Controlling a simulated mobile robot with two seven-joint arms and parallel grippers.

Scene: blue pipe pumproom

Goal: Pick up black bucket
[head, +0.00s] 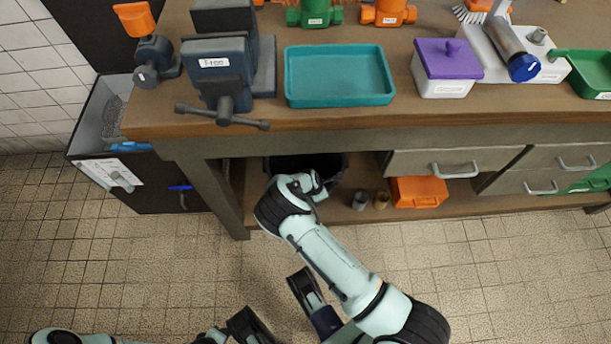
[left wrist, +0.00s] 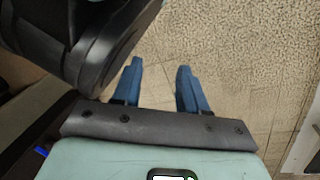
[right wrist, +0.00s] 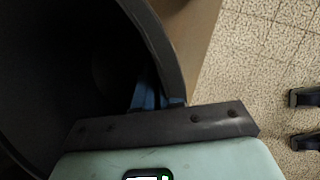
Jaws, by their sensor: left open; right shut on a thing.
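The black bucket (head: 300,163) stands on the low shelf under the workbench, partly hidden by my right arm in the head view. In the right wrist view its dark inside and curved rim (right wrist: 157,40) fill the left side. My right gripper (right wrist: 157,85) is shut on the bucket's rim, with one blue finger inside the wall and the other mostly hidden. My left gripper (left wrist: 158,72) is open and empty over the tiled floor, its two blue fingers apart.
The workbench (head: 330,118) overhangs the shelf, with a leg (head: 212,185) left of the bucket. Two small cups (head: 370,201) and an orange case (head: 418,191) stand right of it. A dark bin (head: 97,125) is at the left. Floor in front is clear.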

